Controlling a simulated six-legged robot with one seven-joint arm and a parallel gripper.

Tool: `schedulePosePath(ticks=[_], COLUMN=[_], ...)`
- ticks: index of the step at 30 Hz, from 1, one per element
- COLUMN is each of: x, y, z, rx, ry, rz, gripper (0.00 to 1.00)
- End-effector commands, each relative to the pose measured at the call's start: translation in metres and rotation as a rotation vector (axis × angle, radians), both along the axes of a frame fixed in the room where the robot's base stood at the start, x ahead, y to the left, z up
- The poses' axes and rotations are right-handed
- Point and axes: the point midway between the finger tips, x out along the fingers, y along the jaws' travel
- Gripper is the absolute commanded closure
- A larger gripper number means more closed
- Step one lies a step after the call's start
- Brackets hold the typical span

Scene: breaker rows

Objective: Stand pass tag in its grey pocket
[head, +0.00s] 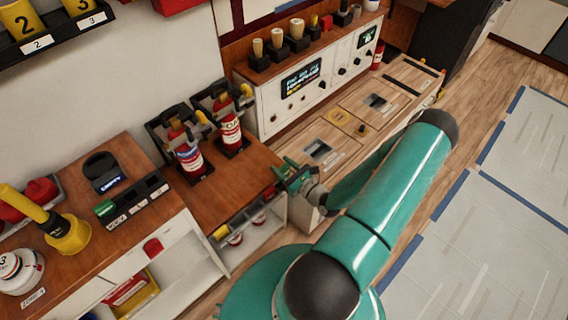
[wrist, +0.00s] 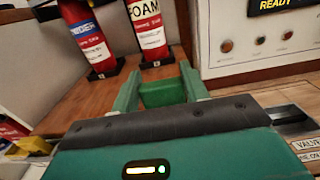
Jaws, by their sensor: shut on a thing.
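My gripper (head: 284,172) is out over the right edge of the brown wooden counter, beside the extinguishers. In the wrist view its two green fingers (wrist: 160,88) are shut on a green block-like piece, which I take to be the pass tag (wrist: 163,94). In the head view the tag cannot be told apart from the green fingers. A dark slotted holder (head: 136,202) with small white labels stands on the left counter, with another green piece (head: 104,208) at its left end. I cannot tell which thing is the grey pocket.
Two red extinguishers (head: 186,150) (head: 229,127) stand in black holders just beyond my gripper. A white control panel (head: 310,80) is at the back, with a wooden bench (head: 350,118) with grey recesses before it. A yellow plunger-like thing (head: 68,232) stands far left.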

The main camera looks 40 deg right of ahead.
Motion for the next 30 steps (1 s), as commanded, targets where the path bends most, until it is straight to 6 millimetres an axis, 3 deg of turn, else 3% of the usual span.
schedulePosePath(ticks=[13,30], x=[0.000,0.000], y=[-0.001,-0.001], z=[-0.037,-0.042], rx=[0.000,0.000], ry=[0.000,0.000], rz=[0.001,0.002], gripper=[0.77,0.77])
